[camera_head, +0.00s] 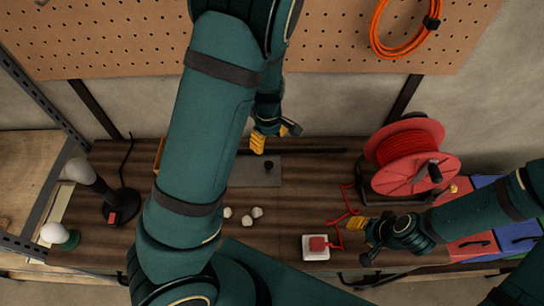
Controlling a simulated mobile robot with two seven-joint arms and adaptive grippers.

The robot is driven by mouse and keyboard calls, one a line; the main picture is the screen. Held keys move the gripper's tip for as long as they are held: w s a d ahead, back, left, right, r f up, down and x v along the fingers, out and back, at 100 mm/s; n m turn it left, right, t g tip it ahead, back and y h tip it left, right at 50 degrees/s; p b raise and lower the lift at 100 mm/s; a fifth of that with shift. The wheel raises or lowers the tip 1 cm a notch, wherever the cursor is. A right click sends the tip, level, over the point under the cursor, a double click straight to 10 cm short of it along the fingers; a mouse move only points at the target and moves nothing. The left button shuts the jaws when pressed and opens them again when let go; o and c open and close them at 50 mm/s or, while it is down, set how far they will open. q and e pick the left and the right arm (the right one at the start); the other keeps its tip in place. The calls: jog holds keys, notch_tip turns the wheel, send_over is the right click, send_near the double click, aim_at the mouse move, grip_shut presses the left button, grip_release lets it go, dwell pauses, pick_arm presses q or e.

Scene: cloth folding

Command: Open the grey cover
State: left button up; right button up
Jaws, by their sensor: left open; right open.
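A flat grey plate (240,176) with a small black knob lies on the brown workbench; it looks like the grey cover. Its left part is hidden behind my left arm. My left gripper (275,135), with yellow fingertip pads, is open and empty just beyond the plate's back edge, near the knob; its exact height above the bench is unclear. My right gripper (362,240) is open over the right side of the bench, well away from the plate and just right of a white box with a red top (317,246).
A red cable reel (408,158) stands at the right, its red cord lying near the white box. Several small white pieces (247,220) lie in front of the plate. A black lamp (118,200) stands left; red and blue drawers (515,238) sit right. A pegboard (130,40) hangs behind.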

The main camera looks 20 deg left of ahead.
aim_at(269, 164)
pick_arm(q)
notch_tip(269, 164, down, 13)
jog(key=shift+r+b, duration=0.15)
jog(key=shift+b, duration=0.95)
pick_arm(e)
notch_tip(269, 164, down, 3)
jog(key=shift+r, duration=0.2)
pick_arm(q)
grip_shut()
